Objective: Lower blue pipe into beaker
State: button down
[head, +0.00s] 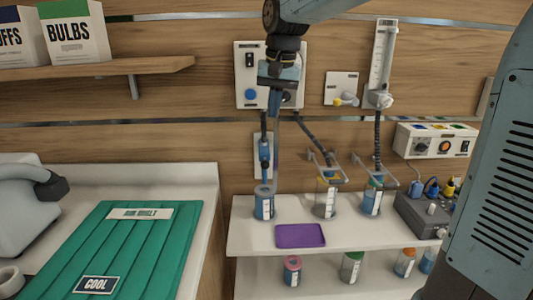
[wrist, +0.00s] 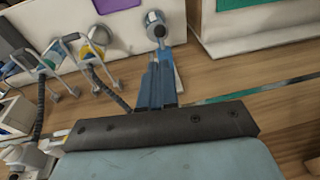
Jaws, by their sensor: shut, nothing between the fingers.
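My gripper (head: 275,104) points down in front of the wall panel, its blue fingers shut and empty. In the wrist view the fingers (wrist: 158,88) point toward the blue beaker (wrist: 155,28). In the head view that blue beaker (head: 264,205) stands upright at the left end of the upper shelf, below my gripper. The blue pipe (head: 265,152) hangs from a dark hose just above this beaker, beside a pale strip below my fingers. I cannot tell whether the pipe's lower end is inside the beaker, or whether my fingers touch it.
A purple tray (head: 300,236) lies in front. Several jars stand on the lower shelf. A green mat (head: 140,245) covers the left table.

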aim_at(265, 161)
dwell(0.3)
jog(key=f, duration=0.4)
jog(key=w+a+f, duration=0.1)
jog(key=f, duration=0.4)
jog(key=w+f, duration=0.1)
jog(key=f, duration=0.3)
jog(key=shift+w+a+f, duration=0.2)
jog(key=shift+a+f, duration=0.05)
jog(key=shift+f, duration=0.1)
